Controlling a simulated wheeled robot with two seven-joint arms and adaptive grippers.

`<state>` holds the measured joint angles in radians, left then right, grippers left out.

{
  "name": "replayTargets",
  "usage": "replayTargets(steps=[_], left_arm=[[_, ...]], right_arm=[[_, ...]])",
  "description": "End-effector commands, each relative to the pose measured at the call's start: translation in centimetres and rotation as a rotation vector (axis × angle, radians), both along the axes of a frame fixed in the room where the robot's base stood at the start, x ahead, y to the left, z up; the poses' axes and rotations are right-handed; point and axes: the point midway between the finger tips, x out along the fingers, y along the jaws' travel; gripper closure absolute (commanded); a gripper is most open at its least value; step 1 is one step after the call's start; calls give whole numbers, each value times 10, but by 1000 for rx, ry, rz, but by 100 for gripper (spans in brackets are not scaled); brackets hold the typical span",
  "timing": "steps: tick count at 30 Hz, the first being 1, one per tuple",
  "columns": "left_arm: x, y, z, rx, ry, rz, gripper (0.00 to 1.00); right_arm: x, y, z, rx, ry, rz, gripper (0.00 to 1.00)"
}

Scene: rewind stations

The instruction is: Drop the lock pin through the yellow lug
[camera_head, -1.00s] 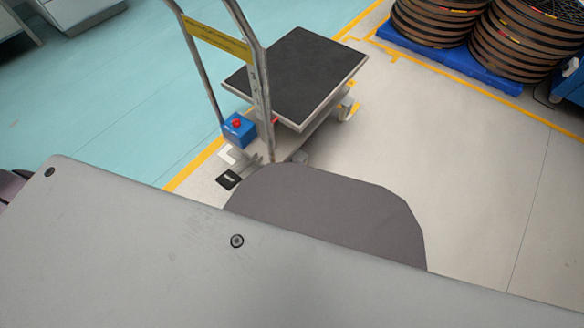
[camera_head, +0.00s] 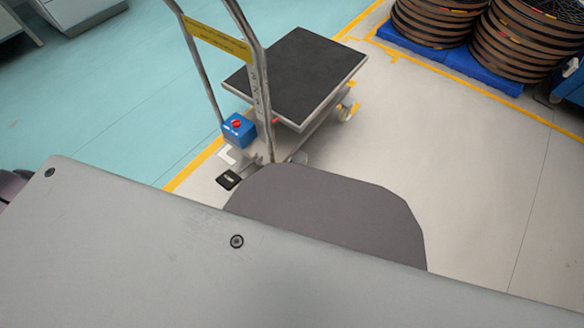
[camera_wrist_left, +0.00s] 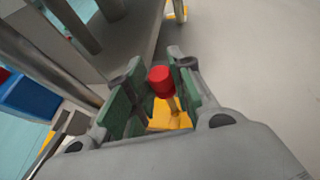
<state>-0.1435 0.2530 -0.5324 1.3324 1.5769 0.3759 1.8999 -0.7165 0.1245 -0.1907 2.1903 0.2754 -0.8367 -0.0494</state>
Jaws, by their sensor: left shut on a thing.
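In the left wrist view, my left gripper (camera_wrist_left: 156,100), with green pads, is shut on the lock pin, whose red knob (camera_wrist_left: 160,82) shows between the fingers. A thin shaft runs from the knob toward the yellow lug (camera_wrist_left: 171,118) just beyond and below. The pin's lower end is hard to make out, so I cannot tell whether it is above the lug's hole or in it. Neither gripper shows in the head view. My right gripper is in no view.
A lift cart with a black top (camera_head: 296,75), a tall push handle (camera_head: 262,95) and a blue box with a red button (camera_head: 238,128) stands ahead. Reels (camera_head: 520,45) are stacked on a blue pallet (camera_head: 450,58) at the back right. Floor right of the cart is clear.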

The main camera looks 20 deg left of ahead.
Motion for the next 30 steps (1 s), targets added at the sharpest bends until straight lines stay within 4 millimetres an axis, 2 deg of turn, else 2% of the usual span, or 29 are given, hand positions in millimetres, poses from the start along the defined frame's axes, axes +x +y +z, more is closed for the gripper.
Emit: replayTargets(steps=[30], left_arm=[[0, 0, 0, 1, 0, 0, 100]], right_arm=[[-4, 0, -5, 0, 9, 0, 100]])
